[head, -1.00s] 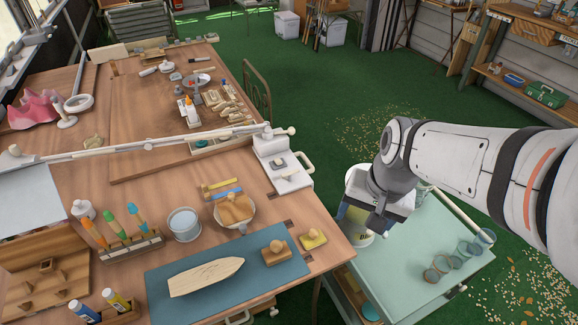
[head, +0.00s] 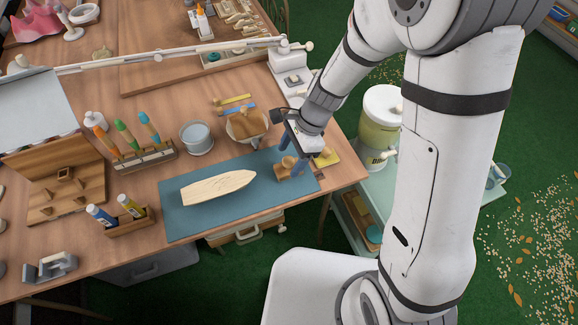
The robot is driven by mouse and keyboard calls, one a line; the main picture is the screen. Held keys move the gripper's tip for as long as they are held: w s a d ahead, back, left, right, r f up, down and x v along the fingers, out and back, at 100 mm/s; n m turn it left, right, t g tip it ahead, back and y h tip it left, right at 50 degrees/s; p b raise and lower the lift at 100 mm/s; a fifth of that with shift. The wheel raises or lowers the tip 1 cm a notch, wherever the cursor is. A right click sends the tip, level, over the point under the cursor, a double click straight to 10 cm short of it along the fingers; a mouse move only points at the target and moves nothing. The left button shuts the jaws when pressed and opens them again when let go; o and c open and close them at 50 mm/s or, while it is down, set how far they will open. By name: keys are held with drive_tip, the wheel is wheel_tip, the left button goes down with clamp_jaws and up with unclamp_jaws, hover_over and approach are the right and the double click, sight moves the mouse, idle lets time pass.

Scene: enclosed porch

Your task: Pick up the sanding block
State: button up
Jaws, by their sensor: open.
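A brown wooden block with a round knob (head: 284,172), which looks like the sanding block, sits on the right end of the blue mat (head: 230,212). A similar block with a yellow base (head: 328,158) sits just right of it, partly hidden by my gripper. My gripper (head: 293,157) points down over the brown block, its blue-grey fingers open around or just behind the knob. I cannot tell whether they touch it. A pale wooden boat-shaped piece (head: 218,187) lies on the mat to the left.
A bowl with a brown tool (head: 247,125) stands close behind my gripper, and a white cup (head: 197,138) is left of it. A rack of colored-handled tools (head: 148,158) and glue bottles (head: 117,216) stand further left. A drinks dispenser (head: 380,125) stands right of the table.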

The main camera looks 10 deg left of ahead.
sight(289, 159)
drive_tip(key=x, duration=0.4)
drive_tip(key=shift+w, duration=0.15)
drive_tip(key=shift+d, duration=0.1)
drive_tip(key=shift+c, duration=0.4)
drive_tip(key=c, duration=1)
wheel_tip(289, 159, up, 10)
drive_tip(key=shift+f+p, duration=0.1)
drive_tip(key=shift+p, duration=0.45)
drive_tip(key=o, duration=0.5)
drive_tip(key=c, duration=0.4)
